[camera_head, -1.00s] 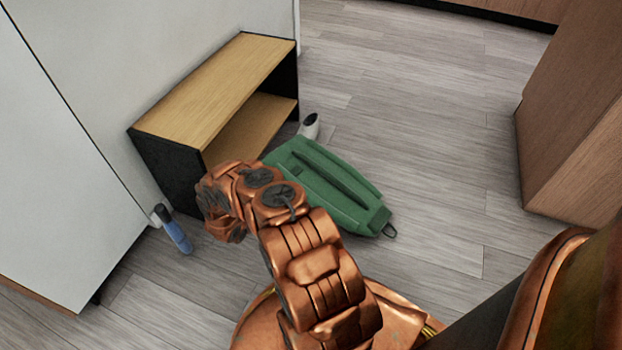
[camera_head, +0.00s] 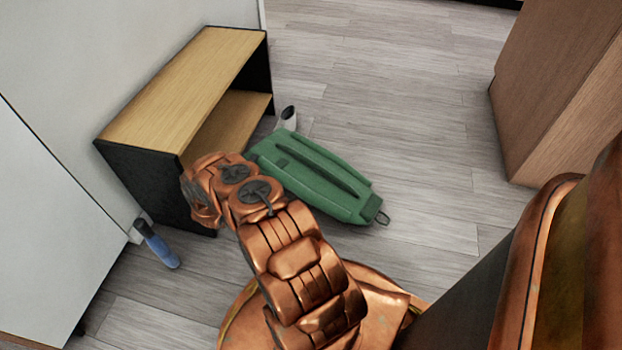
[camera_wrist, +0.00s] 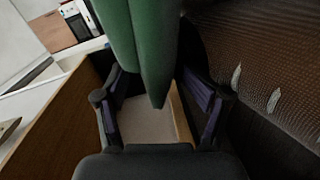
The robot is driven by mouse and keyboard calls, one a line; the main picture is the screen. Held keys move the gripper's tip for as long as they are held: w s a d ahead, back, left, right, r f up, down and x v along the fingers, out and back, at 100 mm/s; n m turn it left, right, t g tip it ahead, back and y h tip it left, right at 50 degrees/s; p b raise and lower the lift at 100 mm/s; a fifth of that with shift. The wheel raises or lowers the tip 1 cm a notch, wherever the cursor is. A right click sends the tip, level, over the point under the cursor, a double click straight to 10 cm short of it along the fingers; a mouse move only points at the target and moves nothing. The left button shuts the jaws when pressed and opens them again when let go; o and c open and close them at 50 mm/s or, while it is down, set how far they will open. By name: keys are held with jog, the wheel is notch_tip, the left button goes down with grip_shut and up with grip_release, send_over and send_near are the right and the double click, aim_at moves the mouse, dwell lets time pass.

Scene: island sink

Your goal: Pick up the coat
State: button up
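No coat can be clearly made out in the head view. A green item that looks like a bag (camera_head: 310,175) lies on the floor right of the bench, partly covered by my arm. In the wrist view, a green cloth-like piece (camera_wrist: 152,45) comes down from the top edge, its narrow tip between the fingers of my gripper (camera_wrist: 160,108). I cannot tell whether it is the coat or the bag. The fingers are spread, with a gap on both sides of the tip. My gripper is hidden behind my arm in the head view.
A low wood-topped bench (camera_head: 185,90) stands against the white wall, close to my arm. A blue bottle-like item (camera_head: 157,245) is on the floor at left. A white and black item (camera_head: 287,119) stands behind the bag. A brown cabinet (camera_head: 560,90) is at right; floor between is clear.

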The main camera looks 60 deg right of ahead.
jog(key=shift+d+f, duration=0.1)
jog(key=shift+d, duration=0.4)
jog(key=shift+c, duration=0.5)
jog(key=shift+s, duration=0.15)
grip_shut()
